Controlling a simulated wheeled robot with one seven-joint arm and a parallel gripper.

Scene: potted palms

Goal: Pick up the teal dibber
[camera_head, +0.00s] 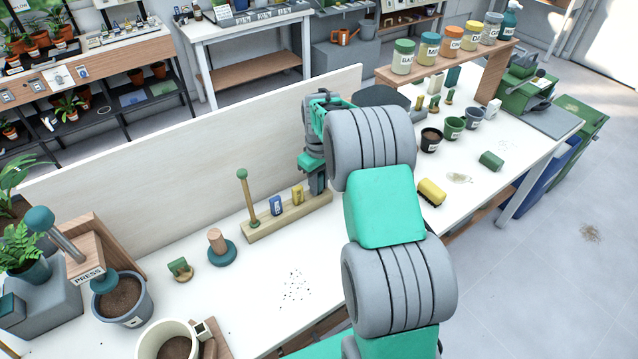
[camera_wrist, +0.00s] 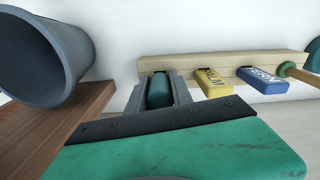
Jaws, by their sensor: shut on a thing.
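The teal dibber (camera_wrist: 159,90) shows in the wrist view as a rounded teal handle between the two grey fingers. My gripper (camera_wrist: 162,92) is shut on it, with a finger on each side. In the head view my gripper (camera_head: 316,180) points down at the right end of the pale wooden rack (camera_head: 262,228), in front of the white back panel. The dibber is not clearly visible there. Its lower end is hidden, so I cannot tell whether it still sits in the rack.
The rack also holds a blue tag (camera_head: 277,206), a yellow tag (camera_head: 298,195) and a tall green-knobbed stick (camera_head: 247,195). A grey pot (camera_wrist: 45,55) stands on a brown board (camera_wrist: 75,118) close by in the wrist view. A yellow brush (camera_head: 431,192) lies on the bench.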

